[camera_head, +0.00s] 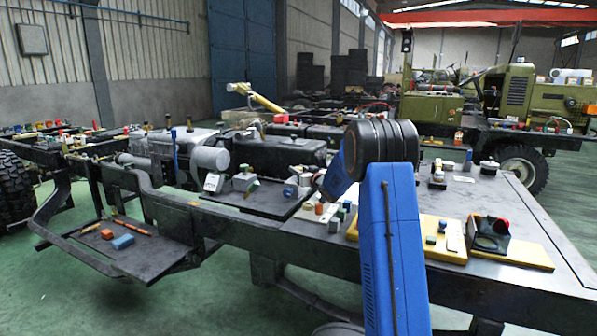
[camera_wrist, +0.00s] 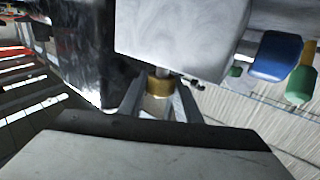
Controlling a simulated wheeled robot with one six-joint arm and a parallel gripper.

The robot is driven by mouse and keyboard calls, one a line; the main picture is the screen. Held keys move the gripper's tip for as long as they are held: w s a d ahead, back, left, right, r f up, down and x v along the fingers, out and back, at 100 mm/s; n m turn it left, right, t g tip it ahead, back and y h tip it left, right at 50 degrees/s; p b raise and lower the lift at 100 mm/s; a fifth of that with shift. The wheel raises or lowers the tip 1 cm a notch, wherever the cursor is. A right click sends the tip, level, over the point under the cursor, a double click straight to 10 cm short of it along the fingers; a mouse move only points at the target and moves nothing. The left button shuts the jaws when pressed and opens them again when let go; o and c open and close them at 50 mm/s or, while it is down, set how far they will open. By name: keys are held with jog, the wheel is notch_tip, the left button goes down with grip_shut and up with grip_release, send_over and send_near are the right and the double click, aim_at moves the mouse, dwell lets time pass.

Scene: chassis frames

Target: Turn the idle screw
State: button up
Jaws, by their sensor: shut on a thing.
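A brass-coloured round screw head (camera_wrist: 159,86), which I take to be the idle screw, sticks out below a pale grey metal block (camera_wrist: 180,35) in the wrist view. My gripper (camera_wrist: 160,104) has its two narrow fingers on either side of the screw head and is shut on it. The screw's far side is hidden. In the head view my blue arm reaches to the small parts on the dark bench, and it hides the gripper's fingertips and the screw.
A glossy black surface (camera_wrist: 85,45) stands close left of the fingers. A blue knob (camera_wrist: 276,55) and a green knob (camera_wrist: 300,85) are to the right. In the head view, a yellow board (camera_head: 520,254) with small devices lies on the bench (camera_head: 470,285). A side shelf (camera_head: 135,262) holds coloured blocks.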

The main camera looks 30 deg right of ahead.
jog(key=shift+d+n+y, duration=0.1)
jog(key=shift+n+y, duration=0.2)
jog(key=n+g+y, duration=0.1)
jog(key=n+y, duration=0.1)
jog(key=y, duration=0.1)
jog(key=n+g+y, duration=0.1)
jog(key=n+y, duration=0.1)
jog(key=y, duration=0.1)
jog(key=shift+f+y, duration=0.1)
jog(key=shift+y, duration=0.3)
jog(key=n+g+y, duration=0.6)
jog(key=shift+y, duration=0.3)
jog(key=o, duration=1.1)
jog(key=shift+c, duration=0.2)
jog(key=shift+t, duration=0.3)
